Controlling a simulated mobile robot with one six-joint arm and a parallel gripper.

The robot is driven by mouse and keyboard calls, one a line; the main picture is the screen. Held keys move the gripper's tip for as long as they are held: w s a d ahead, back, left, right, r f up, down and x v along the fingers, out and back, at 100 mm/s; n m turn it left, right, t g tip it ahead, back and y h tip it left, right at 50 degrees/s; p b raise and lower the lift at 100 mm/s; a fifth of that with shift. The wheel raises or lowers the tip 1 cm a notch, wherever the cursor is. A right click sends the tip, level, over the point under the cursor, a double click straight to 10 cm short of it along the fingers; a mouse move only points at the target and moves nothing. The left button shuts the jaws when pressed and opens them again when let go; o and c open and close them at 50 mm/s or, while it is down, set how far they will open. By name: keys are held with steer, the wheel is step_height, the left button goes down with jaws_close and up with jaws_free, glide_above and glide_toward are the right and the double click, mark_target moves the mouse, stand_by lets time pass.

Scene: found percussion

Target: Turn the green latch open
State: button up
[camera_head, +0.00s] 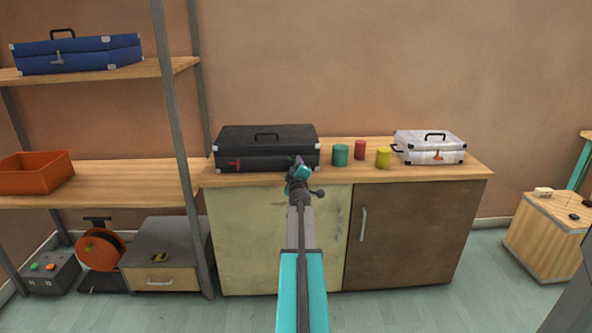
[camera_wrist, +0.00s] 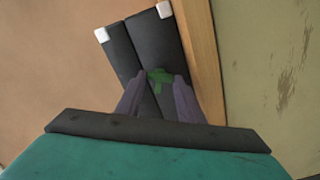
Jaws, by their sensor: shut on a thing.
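A black case (camera_head: 266,147) lies shut on the wooden top of the cabinet. My gripper (camera_head: 298,163) is at the right part of its front face. A red latch (camera_head: 234,163) sits on the left part of that front. The green latch (camera_wrist: 160,77) shows in the wrist view, on the front of the black case (camera_wrist: 120,55) by the seam between lid and base. My gripper in the wrist view (camera_wrist: 160,85) has its two fingers on either side of the green latch, shut on it. In the head view my arm and gripper hide the green latch.
Teal (camera_head: 340,155), red (camera_head: 360,149) and yellow (camera_head: 383,157) cylinders stand right of the black case. A white case (camera_head: 429,146) lies further right on the wooden top (camera_head: 440,175). A shelf post (camera_head: 178,130) rises at the left.

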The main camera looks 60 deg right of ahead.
steer(key=n+b, duration=0.1)
steer(key=n, duration=0.4)
steer(key=shift+f, duration=0.1)
steer(key=shift+n, duration=0.3)
steer(key=o, duration=1.1)
steer(key=shift+c, duration=0.2)
